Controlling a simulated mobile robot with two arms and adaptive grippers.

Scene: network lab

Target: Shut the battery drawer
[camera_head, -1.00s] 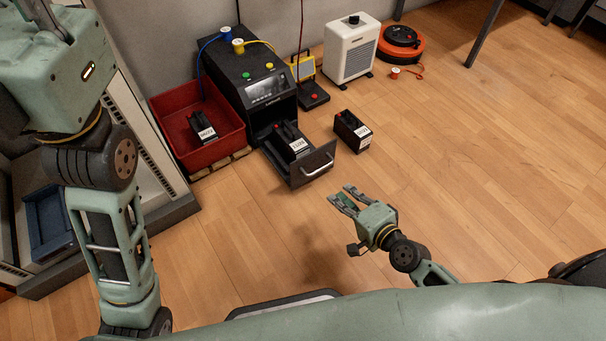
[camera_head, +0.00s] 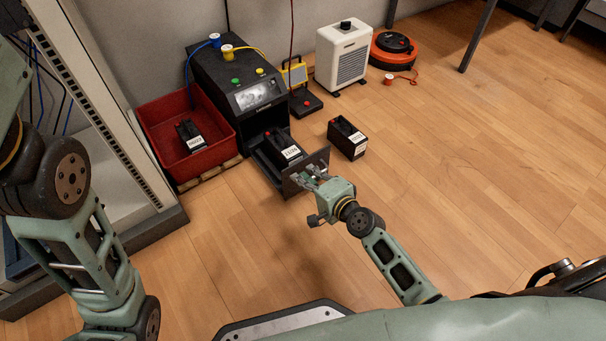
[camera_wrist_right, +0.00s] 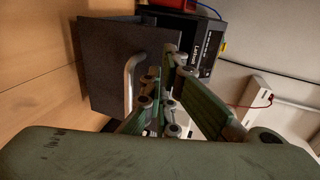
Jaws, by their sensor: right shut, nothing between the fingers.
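The battery drawer (camera_head: 266,171) is pulled out of the front of the black power unit (camera_head: 215,84). A black battery with a white label (camera_head: 284,146) sits in it. My right gripper (camera_head: 311,174) is at the drawer's front panel (camera_head: 321,160) and hides its handle in the head view. In the right wrist view the dark front panel (camera_wrist_right: 115,60) and its metal handle (camera_wrist_right: 131,78) are close to my right gripper (camera_wrist_right: 168,75). Its fingers are together and empty, beside the handle; I cannot tell whether they touch. My left gripper is out of view.
A red bin (camera_head: 211,157) holding a battery (camera_head: 190,137) stands left of the power unit. A loose battery (camera_head: 347,139) stands on the floor right of the drawer. The floor at right is clear.

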